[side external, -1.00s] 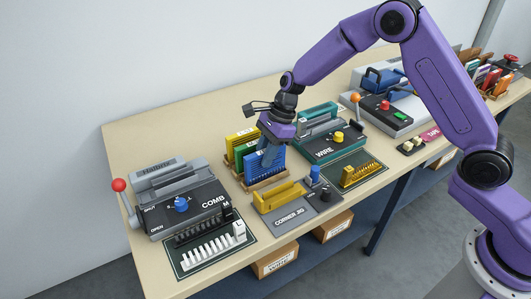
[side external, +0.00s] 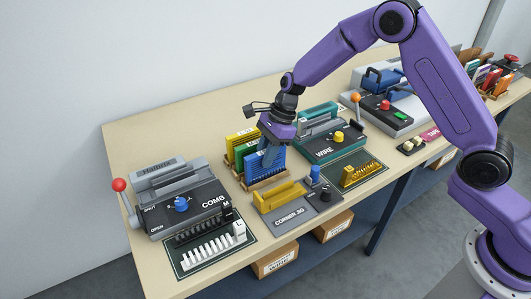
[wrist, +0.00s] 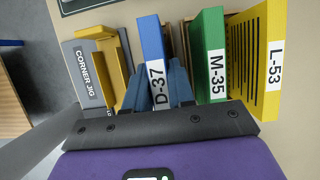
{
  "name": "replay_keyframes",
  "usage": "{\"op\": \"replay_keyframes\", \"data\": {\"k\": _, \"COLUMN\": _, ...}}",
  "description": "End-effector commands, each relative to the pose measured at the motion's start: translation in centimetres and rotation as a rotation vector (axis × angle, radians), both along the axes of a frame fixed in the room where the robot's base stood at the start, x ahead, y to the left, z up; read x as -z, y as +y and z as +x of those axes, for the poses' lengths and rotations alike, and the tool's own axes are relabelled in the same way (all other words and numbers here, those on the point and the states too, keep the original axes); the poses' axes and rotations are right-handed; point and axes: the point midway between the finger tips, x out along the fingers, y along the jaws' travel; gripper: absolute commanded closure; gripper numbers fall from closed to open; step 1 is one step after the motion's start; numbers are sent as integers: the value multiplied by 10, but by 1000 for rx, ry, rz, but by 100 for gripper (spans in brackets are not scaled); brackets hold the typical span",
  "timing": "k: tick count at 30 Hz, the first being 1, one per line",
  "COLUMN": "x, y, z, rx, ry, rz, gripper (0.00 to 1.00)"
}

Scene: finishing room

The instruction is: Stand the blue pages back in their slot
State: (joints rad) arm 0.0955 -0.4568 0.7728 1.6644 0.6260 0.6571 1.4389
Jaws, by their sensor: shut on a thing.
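The blue pages, labelled D-37 (wrist: 151,42), are upright between the two fingers of my gripper (wrist: 161,88) in the wrist view. In the side external view the blue pages (side external: 266,168) are at the front of the wooden rack (side external: 271,182), with my gripper (side external: 272,148) shut on their upper part. Their lower edge is at the rack; I cannot tell whether they rest on its bottom. Green pages M-35 (wrist: 211,45) and yellow pages L-53 (wrist: 257,50) stand behind them in the rack.
The yellow corner jig (side external: 279,196) stands close in front of the rack. The comb machine (side external: 183,205) is to the left and the green wire machine (side external: 330,146) to the right. Bare bench top (side external: 150,140) lies at the back left.

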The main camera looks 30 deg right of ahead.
Motion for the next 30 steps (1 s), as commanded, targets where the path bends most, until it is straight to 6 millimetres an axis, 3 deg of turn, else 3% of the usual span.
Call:
{"op": "replay_keyframes", "data": {"k": 18, "x": 10, "y": 0, "z": 0, "rx": 1, "ry": 0, "rz": 1, "gripper": 100}}
{"op": "replay_keyframes", "data": {"k": 19, "x": 11, "y": 0, "z": 0, "rx": 1, "ry": 0, "rz": 1, "gripper": 73}}
{"op": "replay_keyframes", "data": {"k": 20, "x": 10, "y": 0, "z": 0, "rx": 0, "ry": 0, "rz": 1, "gripper": 66}}
{"op": "replay_keyframes", "data": {"k": 30, "x": 9, "y": 0, "z": 0, "rx": 1, "ry": 0, "rz": 1, "gripper": 66}}
